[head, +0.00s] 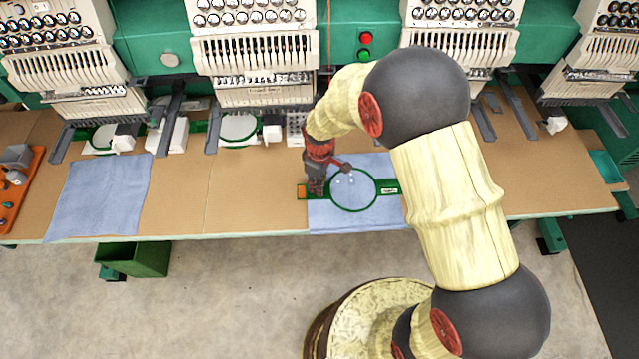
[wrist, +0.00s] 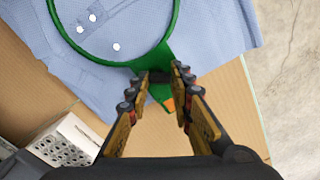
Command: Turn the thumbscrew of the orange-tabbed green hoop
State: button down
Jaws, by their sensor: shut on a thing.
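The green hoop (head: 353,211) lies on a blue cloth (head: 330,222) at the table's front. Its orange tab (head: 302,191) is at its left end. My gripper (head: 317,187) points down at that end, and the arm comes from the right. In the wrist view the hoop ring (wrist: 174,25) is at the top, and the orange tab (wrist: 169,104) shows between the fingers. My gripper (wrist: 166,76) is shut on a small dark piece, apparently the thumbscrew, between ring and tab. The fingertips hide most of it.
White embroidery heads (head: 252,60) line the back. Another blue cloth (head: 102,195) lies left, beside an orange tray (head: 18,190). A perforated light box (wrist: 68,146) stands close behind my gripper. A green bin (head: 137,258) is under the table edge. Bare tabletop (head: 235,190) lies left of the hoop.

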jog(key=shift+m, duration=0.3)
jog(key=m+p, duration=0.1)
jog(key=m, duration=1)
jog(key=shift+p, duration=0.4)
jog(key=shift+m, duration=0.3)
jog(key=c, duration=1.6)
grip_release()
jog(key=shift+o, duration=0.2)
jog(key=shift+r, duration=0.1)
notch_tip(320, 180, up, 12)
